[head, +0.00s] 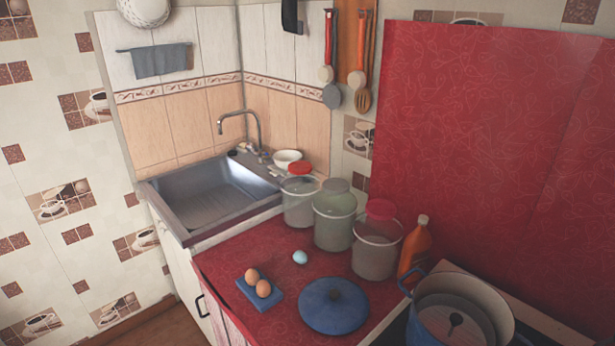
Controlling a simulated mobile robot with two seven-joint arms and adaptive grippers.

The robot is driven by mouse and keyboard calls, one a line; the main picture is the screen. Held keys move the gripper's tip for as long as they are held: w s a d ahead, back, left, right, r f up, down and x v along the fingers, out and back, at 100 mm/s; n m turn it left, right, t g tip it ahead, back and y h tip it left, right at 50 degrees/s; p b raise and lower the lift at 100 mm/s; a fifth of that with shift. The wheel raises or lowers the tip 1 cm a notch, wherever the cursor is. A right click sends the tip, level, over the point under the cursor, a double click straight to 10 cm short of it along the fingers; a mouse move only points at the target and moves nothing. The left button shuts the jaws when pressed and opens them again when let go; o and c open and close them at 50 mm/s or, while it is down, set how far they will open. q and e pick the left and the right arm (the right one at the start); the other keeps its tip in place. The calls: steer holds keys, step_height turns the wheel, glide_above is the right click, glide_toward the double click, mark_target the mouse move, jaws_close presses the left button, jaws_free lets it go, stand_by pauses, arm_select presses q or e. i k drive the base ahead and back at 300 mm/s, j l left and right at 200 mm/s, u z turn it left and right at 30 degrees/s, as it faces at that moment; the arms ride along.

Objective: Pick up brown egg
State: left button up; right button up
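Two brown eggs sit close together on a small blue pad on the red oilcloth counter (228,262). One brown egg (251,277) is at the back left of the pad, and the other brown egg (263,289) is at the front right. The blue pad (270,302) lies near the counter's front left edge. A pale blue egg (300,257) lies apart from them on the oilcloth, further back and to the right. Neither of my grippers shows in the head view.
A blue lid (334,305) lies right of the pad. Several jars, including a clear jar with a red lid (377,245), stand behind it. An orange bottle (415,250) and a blue pot (425,325) are at the right. A metal sink (205,200) is at the back left.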

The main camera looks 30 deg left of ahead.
mark_target(252, 275)
steer(key=k+j+u, duration=0.1)
steer(key=j+u, duration=0.25)
steer(key=k+j+u, duration=0.1)
steer(key=u, duration=0.25)
steer(key=j+u, duration=0.35)
steer(key=z, duration=1.4)
steer(key=u, duration=1.35)
